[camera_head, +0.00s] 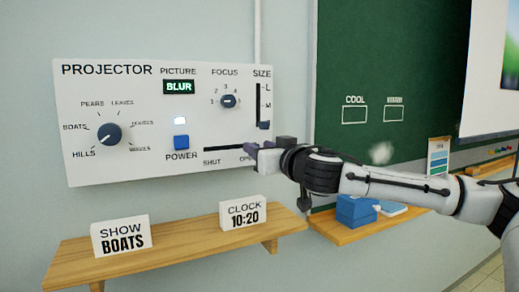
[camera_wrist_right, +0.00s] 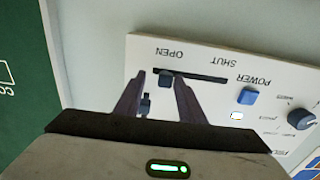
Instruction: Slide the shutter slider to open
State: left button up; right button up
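The shutter slider is a dark slot (camera_head: 225,149) low on the white projector panel (camera_head: 90,170), labelled SHUT at left and OPEN at right. In the right wrist view, which is upside down, its blue-grey knob (camera_wrist_right: 165,79) sits at the OPEN end of the slot (camera_wrist_right: 205,77). My right gripper (camera_head: 256,149) covers that end in the head view, hiding the knob. In the wrist view the gripper (camera_wrist_right: 160,78) is open, with the knob between its fingertips, closer to the right-hand finger. I cannot tell whether they touch. My left gripper is not in view.
Just above is the size slider knob (camera_head: 264,125). The panel also has a blue power button (camera_head: 181,141), a focus knob (camera_head: 228,101) and a picture knob (camera_head: 109,134). The display (camera_head: 179,87) reads BLUR. A wooden shelf (camera_head: 185,254) with signs juts out below.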

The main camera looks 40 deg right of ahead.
jog(key=shift+a, duration=0.1)
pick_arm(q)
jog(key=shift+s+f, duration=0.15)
pick_arm(e)
jog(key=shift+s, duration=0.1)
